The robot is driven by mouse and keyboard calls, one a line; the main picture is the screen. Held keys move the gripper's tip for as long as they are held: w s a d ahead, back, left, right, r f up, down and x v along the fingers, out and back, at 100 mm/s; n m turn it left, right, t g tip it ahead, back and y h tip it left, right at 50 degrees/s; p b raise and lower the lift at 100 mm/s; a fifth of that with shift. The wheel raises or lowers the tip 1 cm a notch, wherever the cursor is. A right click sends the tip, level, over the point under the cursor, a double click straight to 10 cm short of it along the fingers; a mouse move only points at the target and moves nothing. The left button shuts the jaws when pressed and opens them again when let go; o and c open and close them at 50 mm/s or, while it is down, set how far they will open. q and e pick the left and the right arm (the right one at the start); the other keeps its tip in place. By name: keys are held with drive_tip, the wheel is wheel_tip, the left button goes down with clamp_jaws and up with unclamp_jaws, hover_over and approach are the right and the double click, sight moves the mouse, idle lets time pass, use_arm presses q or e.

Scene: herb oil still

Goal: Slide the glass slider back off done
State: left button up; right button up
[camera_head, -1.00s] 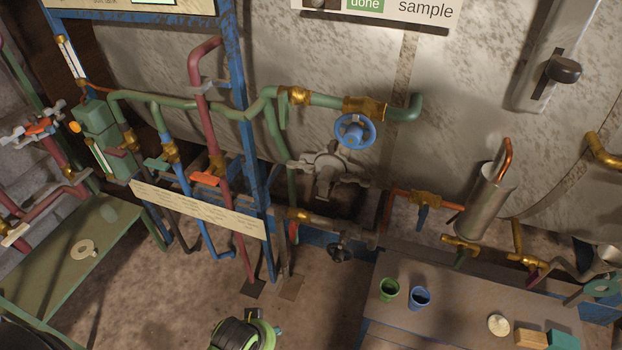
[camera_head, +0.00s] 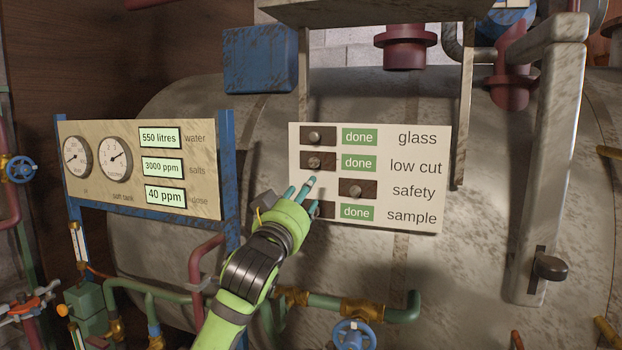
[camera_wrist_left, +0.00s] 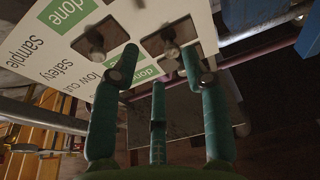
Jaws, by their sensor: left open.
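The slider board (camera_head: 440,185) hangs on the tank with rows glass, low cut, safety and sample. The glass slider knob (camera_head: 315,137) is at the left of its slot, and its green "done" label (camera_head: 359,137) shows. The low cut knob (camera_head: 315,162) is also at the left, with "done" showing. The safety knob (camera_head: 356,190) is at the right, with no "done" showing. My left gripper (camera_head: 306,194) is open, with teal fingers, in front of the board's lower left. It hides the sample knob. In the left wrist view the fingers (camera_wrist_left: 160,85) are spread before the board (camera_wrist_left: 30,15).
A gauge panel (camera_head: 200,180) with dials and readouts stands left of the board on a blue frame. A grey post (camera_head: 545,160) with a black knob is at the right. A shelf (camera_head: 370,12) overhangs the board. Green pipes and a blue valve wheel (camera_head: 352,336) lie below.

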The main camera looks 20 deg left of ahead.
use_arm(q)
drive_tip(key=t, duration=0.2)
approach(313, 136)
drive_tip(key=w, duration=0.1)
drive_tip(key=p+x, duration=0.1)
drive_tip(key=x, duration=0.2)
drive_tip(key=p+x, duration=0.2)
drive_tip(key=x, duration=0.1)
drive_tip(key=shift+s+r, duration=0.1)
drive_tip(key=shift+r, duration=0.2)
drive_tip(key=shift+w+r+p, duration=0.15)
drive_tip(key=shift+w+p, duration=0.25)
drive_tip(key=shift+w, duration=0.3)
clamp_jaws()
